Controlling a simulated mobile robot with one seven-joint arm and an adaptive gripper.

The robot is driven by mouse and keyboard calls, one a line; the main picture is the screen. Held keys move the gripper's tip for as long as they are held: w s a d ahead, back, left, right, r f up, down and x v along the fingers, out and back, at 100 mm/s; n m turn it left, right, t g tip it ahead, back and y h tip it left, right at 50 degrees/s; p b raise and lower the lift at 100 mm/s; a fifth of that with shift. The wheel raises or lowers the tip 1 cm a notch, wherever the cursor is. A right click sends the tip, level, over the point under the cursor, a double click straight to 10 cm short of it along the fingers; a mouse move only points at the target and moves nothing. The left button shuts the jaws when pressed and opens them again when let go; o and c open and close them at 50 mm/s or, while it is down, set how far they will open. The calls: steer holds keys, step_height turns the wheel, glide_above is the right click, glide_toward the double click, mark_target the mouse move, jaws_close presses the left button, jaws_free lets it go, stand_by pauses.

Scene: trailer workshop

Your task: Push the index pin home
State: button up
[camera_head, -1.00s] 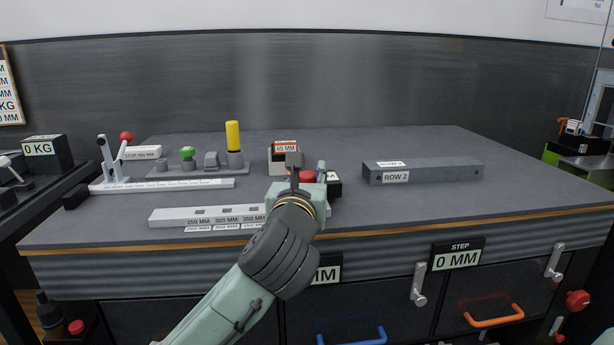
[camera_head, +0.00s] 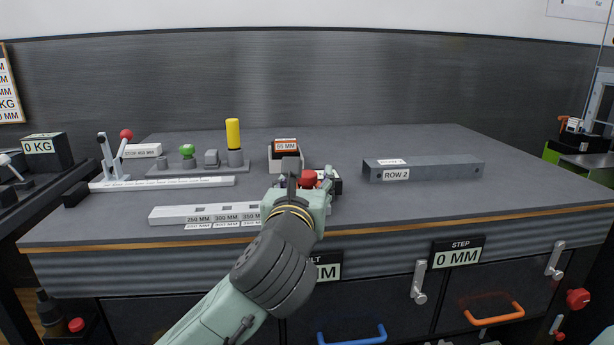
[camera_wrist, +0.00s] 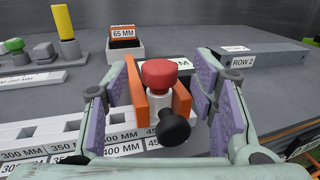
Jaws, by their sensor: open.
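A red-capped pin (camera_wrist: 160,73) with a pale stem stands between two orange cheeks (camera_wrist: 137,95) on the slotted rail (camera_wrist: 75,138), near its 450 mm mark. A black ball knob (camera_wrist: 174,127) sticks out toward the wrist camera. The red cap also shows in the head view (camera_head: 308,179). My gripper (camera_wrist: 163,88) is open, with one purple-padded finger on each side of the cheeks and pin. It looks apart from them and holds nothing. How deep the pin sits is hidden.
A white box labelled 65 MM (camera_head: 285,160) stands behind. A yellow-handled post (camera_head: 233,138) and a green knob (camera_head: 187,152) sit on a grey base at left.

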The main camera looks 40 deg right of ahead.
steer(key=v, duration=0.5)
stand_by(0.4)
